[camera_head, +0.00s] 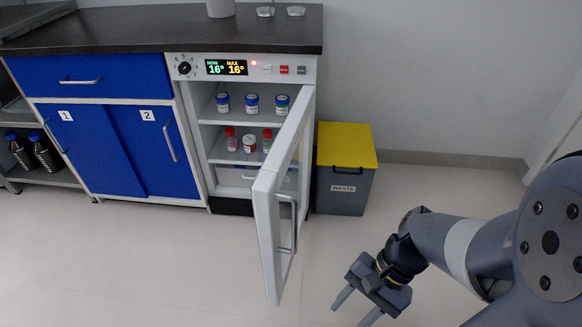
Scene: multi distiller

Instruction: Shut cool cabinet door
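The cool cabinet (211,121) stands under the right end of the dark counter. Its white-framed glass door (265,225) is hinged on the right and stands wide open, swung out toward me. A grey vertical handle (287,225) is on the door's face toward the right. Several small jars and bottles stand on the shelves inside. My gripper (355,308) is to the right of the door, low over the floor, with its fingers spread and nothing between them. It is apart from the door and handle.
A grey waste bin (343,192) with a yellow lid stands just right of the cabinet, behind the door. Blue cupboards (115,150) and a shelf with dark bottles are at left. The floor (150,260) in front is clear.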

